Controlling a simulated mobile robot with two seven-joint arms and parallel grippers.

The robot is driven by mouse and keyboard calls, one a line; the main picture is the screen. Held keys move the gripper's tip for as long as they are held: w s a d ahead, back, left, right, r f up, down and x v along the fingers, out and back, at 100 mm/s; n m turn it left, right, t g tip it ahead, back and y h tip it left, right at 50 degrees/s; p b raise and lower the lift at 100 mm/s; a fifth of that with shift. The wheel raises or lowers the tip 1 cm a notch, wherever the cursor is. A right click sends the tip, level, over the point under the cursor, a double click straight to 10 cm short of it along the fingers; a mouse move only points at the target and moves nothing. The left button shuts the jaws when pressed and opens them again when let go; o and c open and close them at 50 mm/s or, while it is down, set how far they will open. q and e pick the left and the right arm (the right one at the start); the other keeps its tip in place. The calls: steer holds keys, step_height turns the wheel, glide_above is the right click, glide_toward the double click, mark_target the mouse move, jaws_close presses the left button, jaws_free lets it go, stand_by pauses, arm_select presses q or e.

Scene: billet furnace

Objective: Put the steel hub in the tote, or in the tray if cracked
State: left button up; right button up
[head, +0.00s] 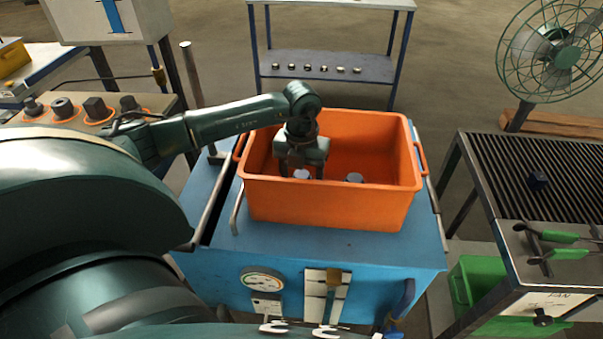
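The orange tote (325,205) stands on a blue cart in the middle of the head view. My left gripper (302,175) reaches down inside the tote's left part, fingers pointing down and spread apart. A small grey round part (302,174), possibly the steel hub, shows between the fingertips, with a gap seeming to show on each side. Another grey round part (354,178) lies on the tote floor to the right. No crack can be made out at this size. I cannot pick out the tray for certain. My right gripper is not in view.
The blue cart (300,262) carries a gauge (262,280) on its front. A bench at left holds several dark parts (95,108) on orange rings. A shelf (330,66) stands behind. At right are a slatted table (515,175), green-handled tongs (560,237) and a fan (556,50).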

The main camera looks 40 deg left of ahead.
mark_target(301, 174)
arm_select(q)
steer(key=shift+o, duration=0.2)
steer(key=shift+r, duration=0.6)
step_height(301, 174, up, 11)
steer(key=shift+b, duration=0.45)
